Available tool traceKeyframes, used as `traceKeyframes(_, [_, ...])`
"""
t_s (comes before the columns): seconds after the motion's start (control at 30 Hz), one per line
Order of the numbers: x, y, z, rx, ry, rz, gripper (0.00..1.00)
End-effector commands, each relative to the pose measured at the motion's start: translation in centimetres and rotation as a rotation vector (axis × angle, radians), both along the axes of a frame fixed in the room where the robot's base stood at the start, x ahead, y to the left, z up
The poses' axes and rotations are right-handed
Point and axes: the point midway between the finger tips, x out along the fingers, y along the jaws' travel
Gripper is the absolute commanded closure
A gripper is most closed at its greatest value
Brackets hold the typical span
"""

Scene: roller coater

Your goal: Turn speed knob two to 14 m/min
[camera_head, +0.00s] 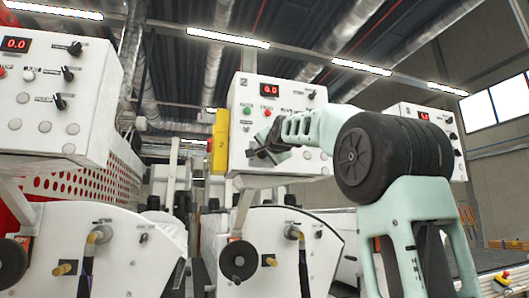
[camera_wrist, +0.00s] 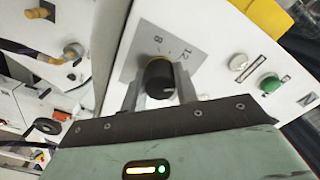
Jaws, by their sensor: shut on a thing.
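The control box marked 2 (camera_head: 240,98) is in the middle of the head view, its red display (camera_head: 270,89) showing 0.0. My gripper (camera_head: 262,152) is at the box's lower left face and hides what it holds there. In the wrist view a black round knob (camera_wrist: 158,78) sits on a grey scale plate (camera_wrist: 135,62) with 8 and 12 readable. The fingers of my gripper (camera_wrist: 159,91) stand on either side of the knob, shut on it. A small light mark shows on the knob; the value it points to cannot be read.
A green button (camera_wrist: 270,84) and a white button (camera_wrist: 238,62) are on the same face. A yellow part (camera_head: 221,142) stands at the box's left edge. Similar control boxes stand left (camera_head: 88,95) and right (camera_head: 450,130). Machine housings with handwheels (camera_head: 238,261) are below.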

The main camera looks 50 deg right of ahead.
Motion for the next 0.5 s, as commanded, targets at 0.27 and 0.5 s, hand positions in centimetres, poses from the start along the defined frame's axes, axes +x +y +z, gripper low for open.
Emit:
traceKeyframes(0.27, [0.02,0.02,-0.05,0.078,-0.046,0.0,0.93])
traceKeyframes(0.5, [0.01,-0.01,-0.08,0.093,-0.055,0.0,0.93])
